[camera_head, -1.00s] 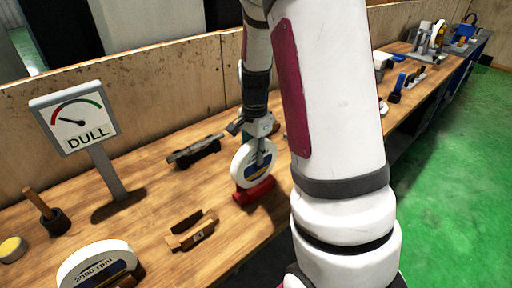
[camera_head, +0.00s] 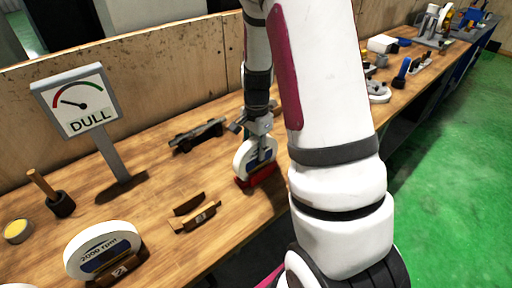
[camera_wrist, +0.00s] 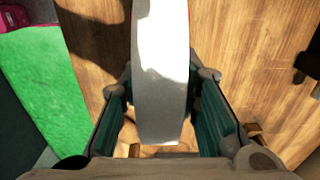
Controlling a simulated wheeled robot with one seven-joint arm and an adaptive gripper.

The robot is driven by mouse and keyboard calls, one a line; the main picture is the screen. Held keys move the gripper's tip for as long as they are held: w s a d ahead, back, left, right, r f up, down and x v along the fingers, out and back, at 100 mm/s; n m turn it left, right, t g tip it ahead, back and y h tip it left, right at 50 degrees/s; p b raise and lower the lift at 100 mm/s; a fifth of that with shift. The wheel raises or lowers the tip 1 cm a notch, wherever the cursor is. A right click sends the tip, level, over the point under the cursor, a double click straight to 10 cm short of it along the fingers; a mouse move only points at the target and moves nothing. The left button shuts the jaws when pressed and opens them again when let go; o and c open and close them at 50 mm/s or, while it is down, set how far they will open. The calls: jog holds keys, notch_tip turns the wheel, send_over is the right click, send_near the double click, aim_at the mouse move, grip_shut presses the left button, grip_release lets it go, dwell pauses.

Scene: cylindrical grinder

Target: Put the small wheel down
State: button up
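The small wheel (camera_head: 243,160) is a white disc with a blue and yellow label. It stands upright at a red stand (camera_head: 264,174) on the bench, its lower edge down at the stand. Whether it rests fully in it I cannot tell. My gripper (camera_head: 262,146) is over the wheel from above, one finger across its face. In the wrist view the wheel's pale rim (camera_wrist: 160,85) runs between my two fingers, whose tips are close against both sides, so my gripper appears shut on it.
An empty wooden holder (camera_head: 195,219) lies left of the red stand. A larger 2000 rpm wheel (camera_head: 92,256) stands at the front left. A dial sign reading DULL (camera_head: 77,102), a dark bar tool (camera_head: 198,135) and a wooden-handled tool (camera_head: 55,198) are also on the bench.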

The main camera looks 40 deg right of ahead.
jog(key=shift+o, duration=0.5)
jog(key=shift+r, duration=0.25)
notch_tip(320, 180, up, 12)
jog(key=shift+f, duration=0.25)
jog(key=s+a+r+n+t, duration=0.2)
jog(key=s+a+r+n, duration=0.4)
jog(key=s+a+n, duration=0.2)
jog(key=s+a+r+n+t, duration=0.3)
jog(key=s+a+r+n, duration=0.4)
jog(key=s+a+n, duration=0.2)
jog(key=shift+s+a+n, duration=0.15)
jog(key=shift+a+n, duration=0.15)
jog(key=shift+a, duration=0.15)
